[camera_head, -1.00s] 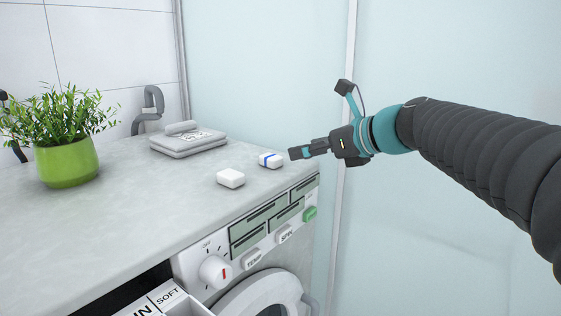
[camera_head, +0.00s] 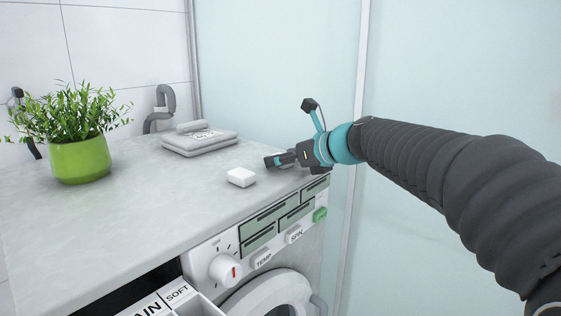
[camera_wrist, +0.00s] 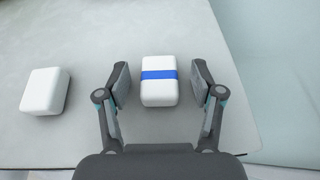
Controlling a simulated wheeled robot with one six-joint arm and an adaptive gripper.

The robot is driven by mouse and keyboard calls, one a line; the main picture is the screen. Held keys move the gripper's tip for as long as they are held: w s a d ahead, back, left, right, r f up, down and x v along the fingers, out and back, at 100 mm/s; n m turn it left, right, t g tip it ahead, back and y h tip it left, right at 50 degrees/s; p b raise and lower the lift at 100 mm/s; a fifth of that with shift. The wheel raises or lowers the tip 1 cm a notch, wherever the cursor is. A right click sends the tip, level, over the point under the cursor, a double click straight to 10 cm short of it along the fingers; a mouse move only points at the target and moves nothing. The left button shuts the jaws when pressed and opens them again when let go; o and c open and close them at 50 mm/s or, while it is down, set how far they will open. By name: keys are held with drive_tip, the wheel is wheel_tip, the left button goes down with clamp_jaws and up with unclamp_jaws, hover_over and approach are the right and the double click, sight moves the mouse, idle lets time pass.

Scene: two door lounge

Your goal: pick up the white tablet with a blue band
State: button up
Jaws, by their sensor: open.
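The white tablet with a blue band (camera_wrist: 159,92) lies on the counter and shows whole in the wrist view, between the two fingers of my gripper (camera_wrist: 160,88). The fingers are open, with a gap on each side of the tablet. In the head view my gripper (camera_head: 280,160) is low over the counter's right end and hides nearly all of the banded tablet. A plain white tablet (camera_head: 241,177) lies to the left of my gripper; it also shows at the left in the wrist view (camera_wrist: 45,91).
The grey counter (camera_head: 110,220) tops a washing machine with a knob (camera_head: 225,270) and an open drawer (camera_head: 205,308). Folded grey towels (camera_head: 200,143) lie behind the tablets. A green potted plant (camera_head: 79,160) stands at the left. A glass panel (camera_head: 280,70) rises behind the counter.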

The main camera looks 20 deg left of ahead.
drive_tip(key=c, duration=1.1)
drive_tip(key=shift+c, duration=0.2)
